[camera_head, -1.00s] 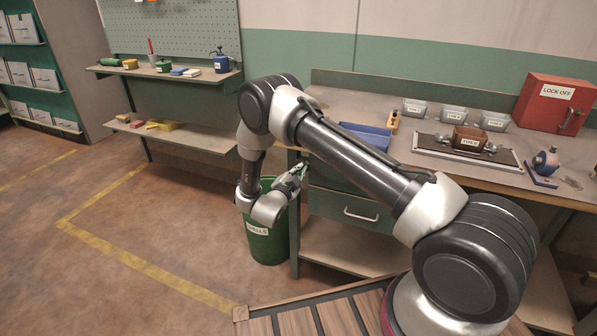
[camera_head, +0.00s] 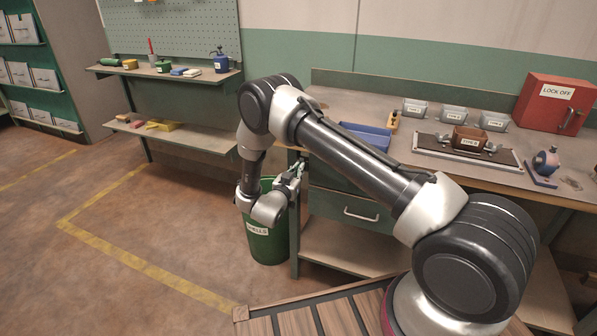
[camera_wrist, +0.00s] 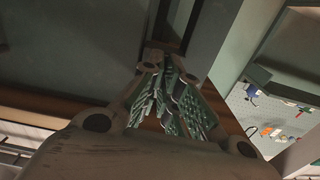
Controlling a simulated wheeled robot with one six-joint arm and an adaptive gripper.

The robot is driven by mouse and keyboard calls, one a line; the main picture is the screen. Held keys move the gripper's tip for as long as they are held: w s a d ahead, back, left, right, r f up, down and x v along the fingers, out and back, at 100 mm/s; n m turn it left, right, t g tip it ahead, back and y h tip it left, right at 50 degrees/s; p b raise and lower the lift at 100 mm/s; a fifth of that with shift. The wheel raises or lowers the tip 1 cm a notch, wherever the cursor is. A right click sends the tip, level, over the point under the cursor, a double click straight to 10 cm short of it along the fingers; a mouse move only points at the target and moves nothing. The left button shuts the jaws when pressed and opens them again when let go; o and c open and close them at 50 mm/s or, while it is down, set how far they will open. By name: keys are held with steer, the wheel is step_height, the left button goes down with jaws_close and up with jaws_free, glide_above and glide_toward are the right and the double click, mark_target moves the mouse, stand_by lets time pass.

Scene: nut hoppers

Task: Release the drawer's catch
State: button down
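The green drawer (camera_head: 349,209) with a pale bar handle sits under the bench top in the head view and looks closed. I cannot make out its catch. My gripper (camera_head: 297,170) is at the left end of the bench, beside the drawer unit and above the green bin, left of the drawer handle. In the wrist view my gripper (camera_wrist: 171,72) has its ridged fingers drawn together, with nothing visible held between them. The fingers point toward dark and grey-green bench surfaces. Whether they touch anything is unclear.
The green bin (camera_head: 266,246) stands on the floor just below my gripper. A blue tray (camera_head: 366,137) and several small metal hoppers are on the bench top (camera_head: 350,104). A red lock-off box (camera_head: 553,103) stands at the right. The floor left of the bin is clear.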

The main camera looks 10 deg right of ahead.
steer(key=shift+n, duration=0.3)
stand_by(0.4)
steer(key=c, duration=1.7)
jaws_free()
steer(key=shift+o, duration=0.2)
steer(key=v, duration=1.2)
